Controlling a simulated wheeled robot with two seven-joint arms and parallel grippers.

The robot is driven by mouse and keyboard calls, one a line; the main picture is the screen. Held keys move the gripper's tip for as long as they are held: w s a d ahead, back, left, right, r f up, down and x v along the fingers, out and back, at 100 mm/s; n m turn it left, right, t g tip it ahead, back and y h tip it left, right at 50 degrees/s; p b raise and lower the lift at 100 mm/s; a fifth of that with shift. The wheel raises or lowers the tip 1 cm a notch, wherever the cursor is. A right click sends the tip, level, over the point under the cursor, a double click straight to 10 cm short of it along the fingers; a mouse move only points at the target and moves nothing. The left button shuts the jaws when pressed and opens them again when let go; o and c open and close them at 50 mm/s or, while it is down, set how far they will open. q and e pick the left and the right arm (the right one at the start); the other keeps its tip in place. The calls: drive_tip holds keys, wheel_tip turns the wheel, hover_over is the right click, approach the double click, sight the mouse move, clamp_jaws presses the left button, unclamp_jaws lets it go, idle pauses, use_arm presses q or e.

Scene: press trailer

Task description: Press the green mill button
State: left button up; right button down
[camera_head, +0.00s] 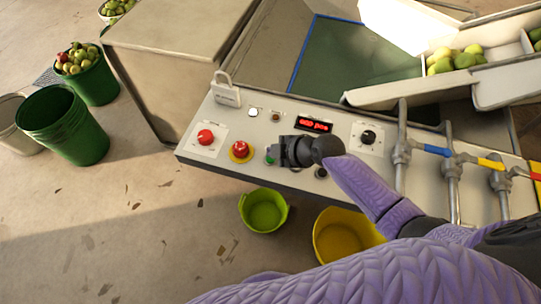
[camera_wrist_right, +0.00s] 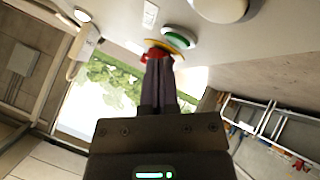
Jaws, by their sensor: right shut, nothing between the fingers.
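The green mill button (camera_head: 269,160) shows as a small green patch on the control panel (camera_head: 223,165), partly covered by my right gripper (camera_head: 276,153). In the right wrist view the green button (camera_wrist_right: 179,38) has a pale rim and sits just beyond and right of my fingertips (camera_wrist_right: 158,58). My right gripper is shut and empty, its tips close to the button; I cannot tell whether they touch it. A red mushroom button on a yellow ring (camera_head: 240,149) is left of the gripper, and in the wrist view it is partly behind the fingertips. My left gripper is not in view.
Another red button (camera_head: 206,137) is farther left on the panel. A red display (camera_head: 313,125) and black knob (camera_head: 368,137) are to the right. Pipes with blue and yellow valve handles (camera_head: 437,151) stand farther right. Green (camera_head: 264,210) and yellow (camera_head: 343,237) buckets stand below the panel.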

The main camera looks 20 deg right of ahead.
sight(273, 160)
drive_tip(key=shift+r+p, duration=2.2)
drive_tip(key=shift+r, duration=0.4)
drive_tip(key=shift+f, duration=0.1)
drive_tip(key=shift+s+a, duration=0.1)
drive_tip(key=s+a+m+g, duration=0.2)
drive_tip(key=s+a+m, duration=0.15)
drive_tip(key=s, duration=0.55)
drive_tip(key=s+d+r+m+g+h, duration=0.1)
drive_tip(key=s+d+r+m+h, duration=0.15)
drive_tip(key=s+m, duration=0.35)
drive_tip(key=s+d+r+m+g+h, duration=0.1)
drive_tip(key=s+d+r+m+h, duration=0.15)
drive_tip(key=s+d+m, duration=0.35)
drive_tip(key=s+a+f+n+g, duration=0.1)
drive_tip(key=s+f, duration=0.1)
drive_tip(key=f, duration=0.8)
drive_tip(key=s+a+f, duration=0.1)
drive_tip(key=f, duration=0.8)
drive_tip(key=s+d+f+g+b, duration=0.1)
drive_tip(key=s+d+f, duration=0.2)
drive_tip(key=s+f, duration=0.7)
drive_tip(key=s, duration=0.3)
drive_tip(key=shift+s+f+g+h, duration=0.15)
drive_tip(key=shift+f+g+h, duration=0.15)
drive_tip(key=shift+f+h, duration=0.1)
